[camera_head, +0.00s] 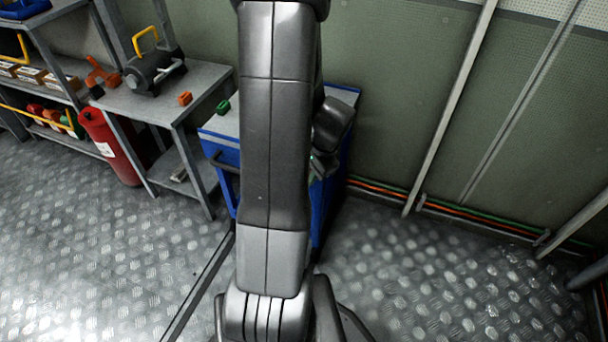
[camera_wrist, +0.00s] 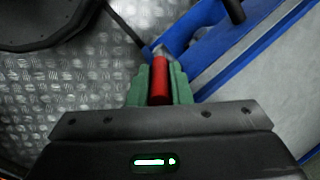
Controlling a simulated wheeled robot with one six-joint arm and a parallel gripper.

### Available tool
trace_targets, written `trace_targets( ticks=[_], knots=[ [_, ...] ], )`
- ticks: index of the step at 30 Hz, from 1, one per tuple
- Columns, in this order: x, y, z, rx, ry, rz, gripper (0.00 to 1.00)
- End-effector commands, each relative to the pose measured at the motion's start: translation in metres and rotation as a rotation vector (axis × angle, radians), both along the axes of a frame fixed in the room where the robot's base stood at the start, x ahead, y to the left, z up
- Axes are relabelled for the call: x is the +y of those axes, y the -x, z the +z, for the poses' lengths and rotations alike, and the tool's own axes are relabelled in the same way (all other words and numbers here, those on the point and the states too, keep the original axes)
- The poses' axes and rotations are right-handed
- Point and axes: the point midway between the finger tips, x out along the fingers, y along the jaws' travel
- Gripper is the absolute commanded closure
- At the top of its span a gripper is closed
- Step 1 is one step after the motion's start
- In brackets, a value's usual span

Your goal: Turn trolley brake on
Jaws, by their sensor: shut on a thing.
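The blue trolley (camera_head: 220,149) with a grey top stands behind my arm in the head view, which hides much of it. Its blue frame (camera_wrist: 236,52) and grey surface fill the right of the wrist view. A red cylindrical handle (camera_wrist: 160,84), apparently the trolley's brake lever, has a metal end against the blue frame. My gripper (camera_wrist: 160,72) has its green fingers on both sides of the red handle and is shut on it. In the head view the gripper is mostly hidden behind my arm.
A grey table (camera_head: 207,82) with a dark machine (camera_head: 152,72) stands to the left. A red cylinder (camera_head: 106,145) is on the floor beside it. Shelves (camera_head: 68,72) are further left. A wall with pipes (camera_head: 480,224) is behind. The metal floor (camera_head: 440,290) at front right is clear.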

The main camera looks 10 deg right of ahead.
Motion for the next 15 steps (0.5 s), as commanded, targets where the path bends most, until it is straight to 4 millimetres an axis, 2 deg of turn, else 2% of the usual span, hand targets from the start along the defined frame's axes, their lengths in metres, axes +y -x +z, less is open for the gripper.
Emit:
trace_targets(
  ticks=[15],
  knots=[
    [-0.032, 0.019, -0.026, -0.258, -0.372, -0.008, 1.00]
  ],
)
